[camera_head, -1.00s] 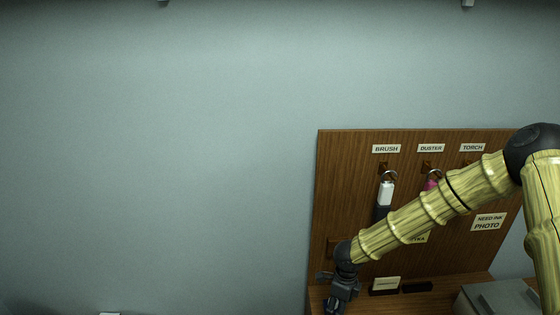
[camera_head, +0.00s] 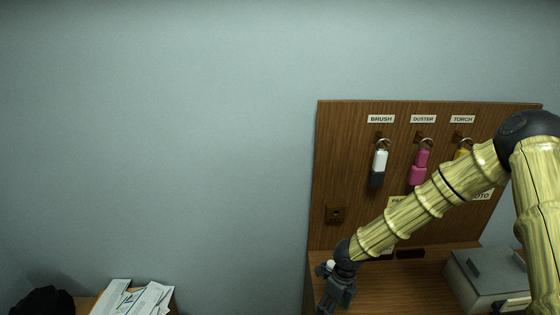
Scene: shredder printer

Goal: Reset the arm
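My gripper (camera_head: 330,305) is at the lower middle right, at the end of my arm, in front of the left edge of the wooden board (camera_head: 335,150). It points downward and its fingertips lie at the bottom edge of the picture. I cannot tell whether its fingers are open or shut, or whether they hold anything. My arm crosses the lower part of the board from the right.
A brush (camera_head: 378,168), a pink duster (camera_head: 419,168) and a partly hidden yellow torch (camera_head: 462,153) hang on labelled hooks. A grey machine (camera_head: 485,278) stands at lower right. Papers (camera_head: 133,298) and a black object (camera_head: 42,302) are at lower left. The wall between is bare.

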